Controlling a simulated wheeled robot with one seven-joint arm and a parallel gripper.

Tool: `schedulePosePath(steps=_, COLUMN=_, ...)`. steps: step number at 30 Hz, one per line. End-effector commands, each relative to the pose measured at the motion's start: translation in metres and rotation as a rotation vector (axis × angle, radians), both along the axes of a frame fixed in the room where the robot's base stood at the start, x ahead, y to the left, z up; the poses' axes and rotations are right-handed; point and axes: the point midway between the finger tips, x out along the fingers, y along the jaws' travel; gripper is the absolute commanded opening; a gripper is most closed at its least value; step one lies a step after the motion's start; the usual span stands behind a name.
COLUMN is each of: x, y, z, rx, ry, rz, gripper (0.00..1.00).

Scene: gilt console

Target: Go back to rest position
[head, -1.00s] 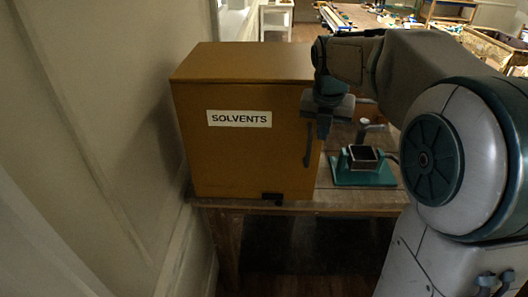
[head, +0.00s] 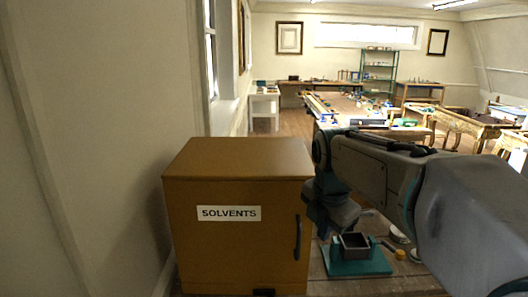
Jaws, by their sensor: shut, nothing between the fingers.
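My gripper (head: 322,229) hangs pointing down at the end of my arm, just right of the brown cabinet's front right edge. Its fingers are small and dark in this view; they are shut and empty. The brown cabinet (head: 232,250) bears a white SOLVENTS label (head: 229,213) and a dark upright handle (head: 298,238). Its door appears closed. My gripper is beside the handle, and I cannot tell how far apart they are in depth.
A green-based vise-like fixture (head: 357,262) stands on the wooden bench (head: 400,284) below and right of my gripper. A small yellow item (head: 400,254) lies near it. A wall is close on the left. Worktables and a green shelf (head: 378,68) stand farther back.

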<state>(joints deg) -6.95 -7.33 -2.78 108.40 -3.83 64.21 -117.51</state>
Motion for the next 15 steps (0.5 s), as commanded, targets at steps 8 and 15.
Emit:
schedulePosePath(steps=8, x=-0.05, y=-0.007, z=-0.036, rx=0.18, ry=-0.037, rz=-0.584, gripper=0.0)
schedulePosePath(steps=15, x=-0.091, y=-0.011, z=-0.069, rx=0.339, ry=-0.062, rz=-1.09, gripper=0.0)
